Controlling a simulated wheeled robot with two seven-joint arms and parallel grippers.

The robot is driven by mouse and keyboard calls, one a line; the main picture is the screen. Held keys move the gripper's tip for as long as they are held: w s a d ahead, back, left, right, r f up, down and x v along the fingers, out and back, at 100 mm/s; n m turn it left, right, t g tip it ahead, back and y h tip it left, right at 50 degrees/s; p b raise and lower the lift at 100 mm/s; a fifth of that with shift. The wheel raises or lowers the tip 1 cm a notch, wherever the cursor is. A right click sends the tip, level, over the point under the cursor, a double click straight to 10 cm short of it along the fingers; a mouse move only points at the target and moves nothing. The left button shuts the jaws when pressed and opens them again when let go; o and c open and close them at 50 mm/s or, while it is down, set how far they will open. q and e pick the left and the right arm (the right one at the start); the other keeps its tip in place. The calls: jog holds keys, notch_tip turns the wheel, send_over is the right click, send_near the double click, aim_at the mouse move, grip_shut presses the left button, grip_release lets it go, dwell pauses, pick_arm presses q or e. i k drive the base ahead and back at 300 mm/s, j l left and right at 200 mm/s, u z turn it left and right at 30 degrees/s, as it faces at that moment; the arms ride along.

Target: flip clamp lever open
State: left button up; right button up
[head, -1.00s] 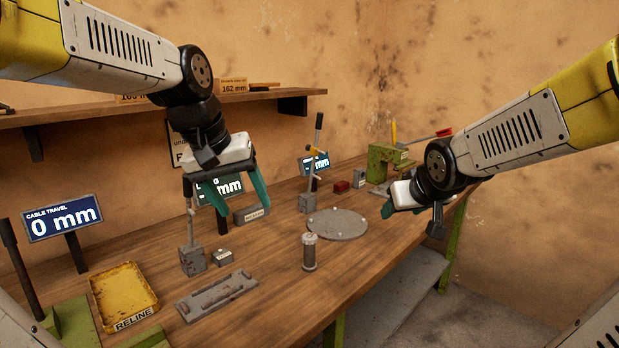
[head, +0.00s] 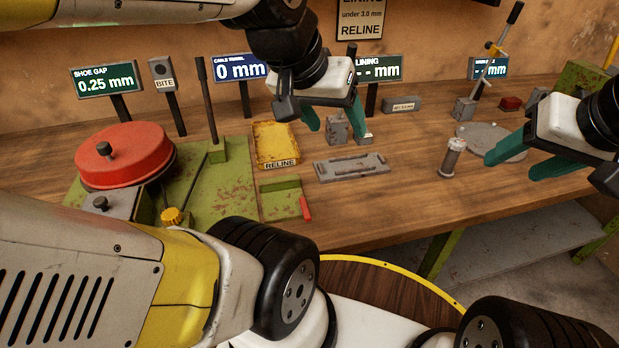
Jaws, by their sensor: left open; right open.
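No part is labelled as the clamp lever. A short red handle (head: 306,208) lies at the right edge of a low green block (head: 282,198) on the near edge of the bench. A tall dark lever (head: 208,100) stands upright on the green plate (head: 225,190). Another lever (head: 503,42), with a black grip and yellow band, leans at the back right. My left gripper (head: 334,117) is open and empty above the bench, in front of a small grey block. My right gripper (head: 512,163) is open and empty, overlapping the grey disc in view.
A red drum (head: 125,152) stands at the left. A yellow RELINE tray (head: 256,147), a grey slotted plate (head: 352,168) and an upright cylinder (head: 451,158) rest on the wooden bench (head: 400,205). Display signs line the back. Bare wood lies between the plate and cylinder.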

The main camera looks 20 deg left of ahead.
aim_at(304, 209)
jog(key=u, duration=1)
jog(key=k+j, duration=0.2)
jog(key=j, duration=0.2)
jog(key=k+j+u, duration=0.1)
jog(key=j, duration=0.25)
jog(key=k, duration=0.1)
